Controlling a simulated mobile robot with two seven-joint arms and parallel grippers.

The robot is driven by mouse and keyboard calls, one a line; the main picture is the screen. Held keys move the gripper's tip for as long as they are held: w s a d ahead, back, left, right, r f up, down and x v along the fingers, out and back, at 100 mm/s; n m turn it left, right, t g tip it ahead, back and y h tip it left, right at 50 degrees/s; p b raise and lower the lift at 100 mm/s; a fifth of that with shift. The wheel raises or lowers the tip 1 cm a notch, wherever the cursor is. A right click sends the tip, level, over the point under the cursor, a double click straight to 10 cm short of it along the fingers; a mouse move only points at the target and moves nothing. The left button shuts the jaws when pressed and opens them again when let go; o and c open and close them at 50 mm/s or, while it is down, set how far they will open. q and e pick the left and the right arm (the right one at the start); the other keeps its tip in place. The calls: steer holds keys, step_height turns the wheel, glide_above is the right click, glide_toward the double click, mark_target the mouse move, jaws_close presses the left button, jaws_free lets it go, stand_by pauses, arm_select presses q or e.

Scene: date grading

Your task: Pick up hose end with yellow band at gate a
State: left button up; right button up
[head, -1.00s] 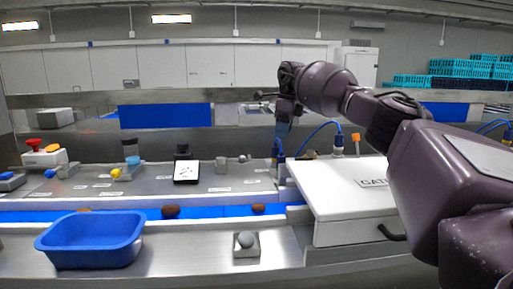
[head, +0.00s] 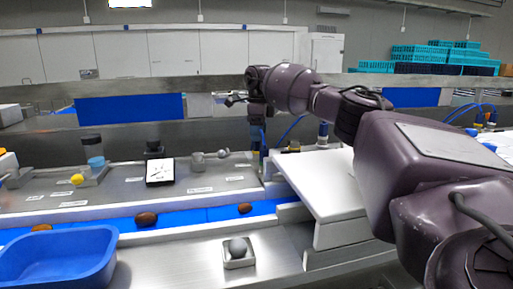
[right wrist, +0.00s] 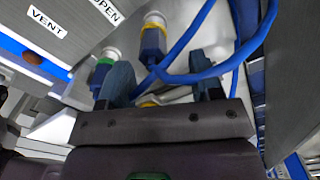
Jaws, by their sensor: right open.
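In the right wrist view, a blue hose fitting with a yellow band (right wrist: 153,40) sits against a white port. Another blue fitting, with a green band (right wrist: 103,66), is to its left. A second yellow patch (right wrist: 148,102) shows low between my fingers, partly hidden; I cannot tell what it belongs to. My right gripper (right wrist: 164,82) is open, its fingers spread below the yellow-banded fitting, with blue hose crossing between them. In the head view my right gripper (head: 257,135) points down beside the white gate housing (head: 325,180). My left gripper is out of view.
A blue tub (head: 60,258) stands at front left, near a blue belt (head: 185,217) carrying brown dates (head: 146,219). A small holder with a grey ball (head: 237,251) is at front centre. A black-framed card (head: 160,171) stands behind the belt. A blue hose (head: 291,130) arches beside my gripper.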

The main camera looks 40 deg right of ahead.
mark_target(257, 145)
steer(key=f, duration=0.5)
steer(key=shift+a+p, duration=0.3)
steer(key=shift+a, duration=0.1)
jaws_close()
steer(key=shift+r, duration=0.15)
